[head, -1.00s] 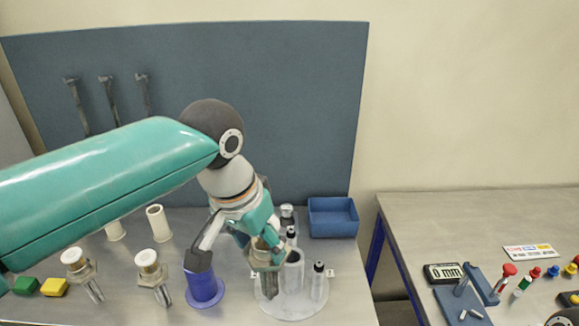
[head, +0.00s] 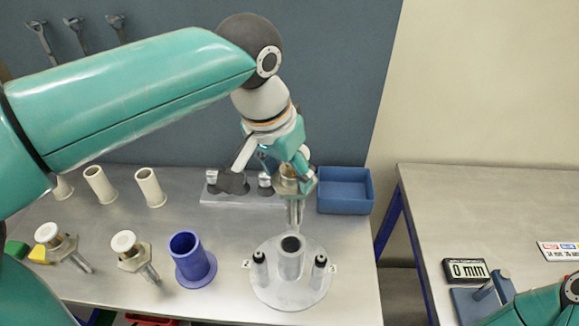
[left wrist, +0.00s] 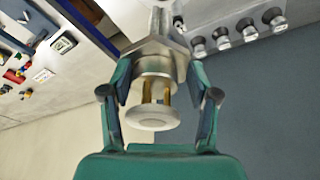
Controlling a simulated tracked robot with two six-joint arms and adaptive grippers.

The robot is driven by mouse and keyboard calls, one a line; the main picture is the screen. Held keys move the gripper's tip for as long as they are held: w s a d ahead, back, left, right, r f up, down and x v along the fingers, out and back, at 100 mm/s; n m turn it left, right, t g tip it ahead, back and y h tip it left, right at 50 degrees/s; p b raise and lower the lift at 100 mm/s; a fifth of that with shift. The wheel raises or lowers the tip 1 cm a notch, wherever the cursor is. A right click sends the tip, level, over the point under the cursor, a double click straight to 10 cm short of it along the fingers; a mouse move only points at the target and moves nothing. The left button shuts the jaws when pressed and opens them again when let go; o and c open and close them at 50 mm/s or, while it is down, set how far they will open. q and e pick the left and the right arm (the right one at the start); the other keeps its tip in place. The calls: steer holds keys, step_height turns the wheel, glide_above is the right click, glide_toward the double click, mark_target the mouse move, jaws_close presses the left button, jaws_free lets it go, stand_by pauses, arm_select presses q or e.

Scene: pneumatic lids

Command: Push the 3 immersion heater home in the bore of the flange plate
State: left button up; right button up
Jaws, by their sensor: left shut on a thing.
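My left gripper (head: 294,180) is shut on an immersion heater (head: 295,212), whose metal rods hang down behind and above the flange plate. In the left wrist view the heater's white cap (left wrist: 153,117) and metal hex flange sit between the two fingers. The round grey flange plate (head: 268,291) lies on the bench with a raised central tube and a dark open bore (head: 291,244). The heater is apart from the bore. Dark-tipped posts (head: 260,270) stand on both sides of the tube. My right gripper is not in view.
A rack of grey-capped pieces (head: 228,199) and a blue bin (head: 345,190) are at the back. A second bench (head: 480,200) is at right.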

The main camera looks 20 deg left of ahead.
mark_target(285, 202)
arm_select(q)
steer(key=shift+s+a, duration=0.1)
steer(key=shift+a, duration=0.1)
steer(key=shift+s+f+b, duration=0.1)
steer(key=shift+f+b, duration=0.45)
steer(key=shift+f, duration=0.15)
steer(key=shift+f+b, duration=1.8)
steer(key=shift+f, duration=0.4)
steer(key=shift+d, duration=0.1)
jaws_close()
steer(key=shift+s+d+m+y+p, duration=0.15)
steer(key=shift+d+m+y+p, duration=0.15)
steer(key=shift+y, duration=0.1)
